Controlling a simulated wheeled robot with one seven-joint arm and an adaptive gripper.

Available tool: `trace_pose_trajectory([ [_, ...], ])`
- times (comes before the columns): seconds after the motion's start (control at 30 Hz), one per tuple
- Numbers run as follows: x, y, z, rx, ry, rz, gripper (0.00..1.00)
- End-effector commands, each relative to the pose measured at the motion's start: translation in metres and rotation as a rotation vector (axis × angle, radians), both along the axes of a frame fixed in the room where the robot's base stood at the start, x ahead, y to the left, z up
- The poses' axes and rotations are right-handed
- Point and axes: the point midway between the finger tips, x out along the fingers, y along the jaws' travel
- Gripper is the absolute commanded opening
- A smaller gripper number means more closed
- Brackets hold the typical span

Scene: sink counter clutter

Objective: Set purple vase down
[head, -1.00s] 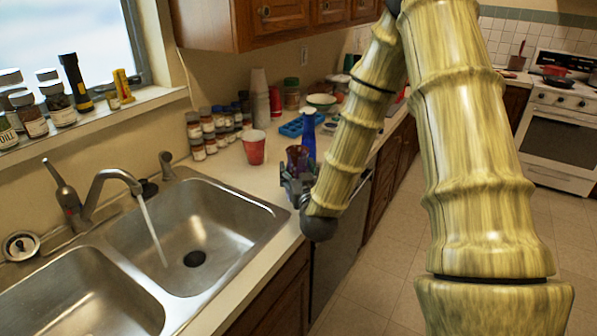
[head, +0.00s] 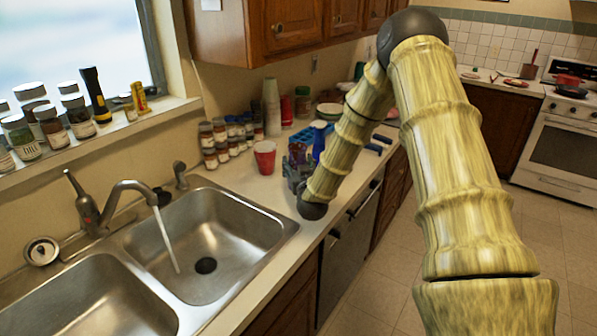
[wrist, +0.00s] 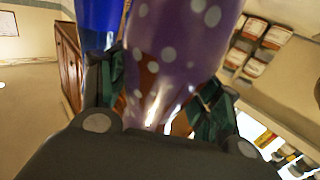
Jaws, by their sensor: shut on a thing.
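The purple vase (wrist: 178,55) with pale dots fills the middle of the wrist view, between the two fingers of my gripper (wrist: 160,100). My gripper is shut on it. In the head view, the vase (head: 297,151) shows small and dark above my gripper (head: 297,168), near the counter's front edge by the sink. My arm and gripper hide its lower part, so I cannot tell whether its base touches the counter.
A red cup (head: 265,157) stands to the left of the vase. A blue bottle (head: 319,140) stands close on its right. Spice jars (head: 220,140) and stacked cups (head: 271,105) are behind. The sink (head: 215,225) with running water is at the front left.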

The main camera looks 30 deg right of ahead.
Motion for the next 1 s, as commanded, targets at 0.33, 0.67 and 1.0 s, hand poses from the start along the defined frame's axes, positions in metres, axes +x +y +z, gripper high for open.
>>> trace_pose_trajectory([
  [0.33, -0.002, 0.0, -0.029, 0.002, 0.004, 0.0, 0.28],
  [0.67, -0.001, 0.0, -0.033, 0.001, 0.003, 0.0, 0.28],
  [1.0, -0.002, 0.001, -0.035, 0.002, 0.004, 0.0, 0.85],
])
